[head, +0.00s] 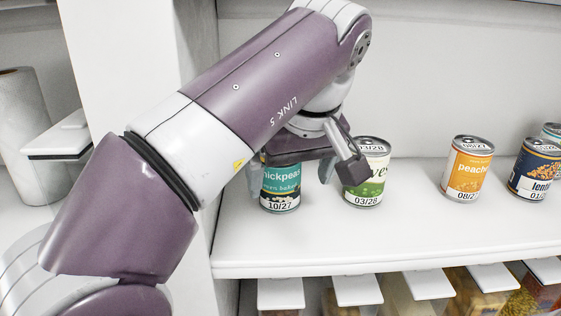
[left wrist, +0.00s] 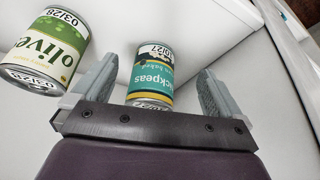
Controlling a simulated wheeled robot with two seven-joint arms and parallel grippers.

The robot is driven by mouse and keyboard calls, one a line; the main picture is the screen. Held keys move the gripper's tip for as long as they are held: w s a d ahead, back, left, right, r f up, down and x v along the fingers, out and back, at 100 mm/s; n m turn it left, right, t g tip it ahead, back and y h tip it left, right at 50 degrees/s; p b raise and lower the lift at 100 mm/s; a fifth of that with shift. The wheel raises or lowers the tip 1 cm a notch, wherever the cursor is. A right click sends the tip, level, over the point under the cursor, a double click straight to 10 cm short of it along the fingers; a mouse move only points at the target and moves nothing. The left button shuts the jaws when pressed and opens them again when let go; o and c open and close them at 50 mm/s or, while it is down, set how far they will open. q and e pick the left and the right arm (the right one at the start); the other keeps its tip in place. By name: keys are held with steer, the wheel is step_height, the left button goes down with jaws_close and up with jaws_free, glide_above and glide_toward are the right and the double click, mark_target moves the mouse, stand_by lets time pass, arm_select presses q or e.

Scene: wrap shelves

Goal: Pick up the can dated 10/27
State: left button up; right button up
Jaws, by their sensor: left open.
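The teal chickpeas can (head: 281,190) dated 10/27 stands on the white shelf, partly hidden behind my left gripper in the head view. It also shows in the left wrist view (left wrist: 151,75), lying between the two finger lines. My left gripper (head: 305,172) is open, with one finger on each side of the can. In the left wrist view the left gripper (left wrist: 155,88) shows a gap on both sides of the can, wider on the right. My right gripper is not in view.
An olives can (head: 368,190) dated 03/28 stands just right of the left gripper's finger. A peaches can (head: 466,170) and a lentils can (head: 533,172) stand farther right. The shelf's front edge (head: 400,261) is clear. A paper roll (head: 27,130) is at the left.

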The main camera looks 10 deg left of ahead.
arm_select(q)
steer(key=w+a+p, duration=0.1)
steer(key=w, duration=0.1)
steer(key=w+a, duration=0.1)
steer(key=w, duration=0.1)
steer(key=w+a+p, duration=0.1)
steer(key=w, duration=0.1)
steer(key=shift+p, duration=0.3)
steer(key=x, duration=0.2)
steer(key=shift+f, duration=0.45)
steer(key=shift+s+f, duration=0.15)
steer(key=shift+s+a, duration=0.1)
steer(key=shift+s, duration=0.1)
steer(key=shift+c, duration=0.3)
steer(key=shift+w, duration=0.25)
steer(key=c, duration=1.2)
